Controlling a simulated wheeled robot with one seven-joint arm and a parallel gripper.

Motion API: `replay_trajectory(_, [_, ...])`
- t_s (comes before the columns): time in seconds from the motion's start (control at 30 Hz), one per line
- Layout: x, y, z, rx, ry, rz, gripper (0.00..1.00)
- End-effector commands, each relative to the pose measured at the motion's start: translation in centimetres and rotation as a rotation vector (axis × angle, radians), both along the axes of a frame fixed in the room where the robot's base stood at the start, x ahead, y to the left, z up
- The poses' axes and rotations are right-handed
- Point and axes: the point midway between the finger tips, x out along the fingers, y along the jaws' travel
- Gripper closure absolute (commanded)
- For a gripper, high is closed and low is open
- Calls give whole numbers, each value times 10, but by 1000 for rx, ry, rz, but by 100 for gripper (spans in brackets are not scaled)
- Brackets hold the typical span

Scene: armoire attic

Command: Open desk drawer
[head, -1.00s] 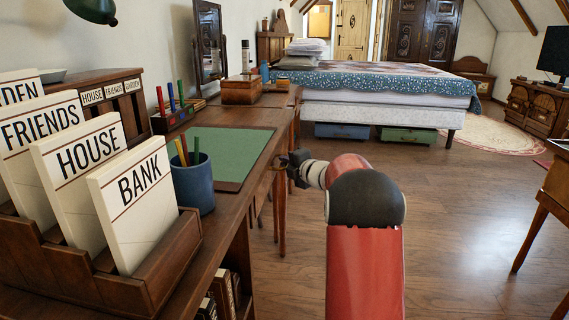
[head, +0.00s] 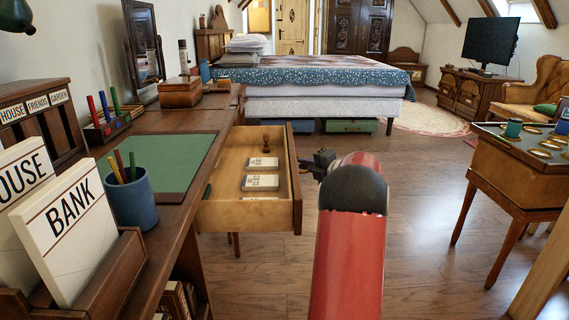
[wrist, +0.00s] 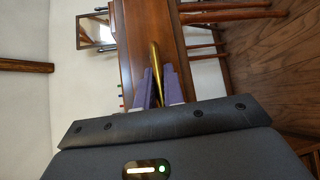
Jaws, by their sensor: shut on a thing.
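The desk drawer (head: 246,212) is pulled well out from the wooden desk (head: 176,212) in the head view. Inside it lie white labelled stacks (head: 261,182) and a small brown knobbed object (head: 266,146). My gripper (head: 318,164) is at the outer face of the drawer front in the head view. In the wrist view the purple fingers (wrist: 159,88) are closed around the brass handle (wrist: 156,62) on the wooden front. The finger contact is partly hidden by my arm in the head view.
A green desk pad (head: 160,158), a blue pen cup (head: 133,198) and a letter rack (head: 125,262) stand on the desk. A side table (head: 520,186) with round items is at the right. Open wood floor lies between it and the drawer.

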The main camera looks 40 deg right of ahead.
Motion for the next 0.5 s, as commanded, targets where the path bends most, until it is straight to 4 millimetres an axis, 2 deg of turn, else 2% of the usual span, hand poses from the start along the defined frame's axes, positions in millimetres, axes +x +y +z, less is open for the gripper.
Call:
replay_trajectory(0.1, [-11, -16, -1, 1, 3, -3, 100])
replay_trajectory(0.2, [-16, -24, -1, 2, 2, -2, 100])
replay_trajectory(0.5, [-23, -33, -1, 1, 2, 1, 100])
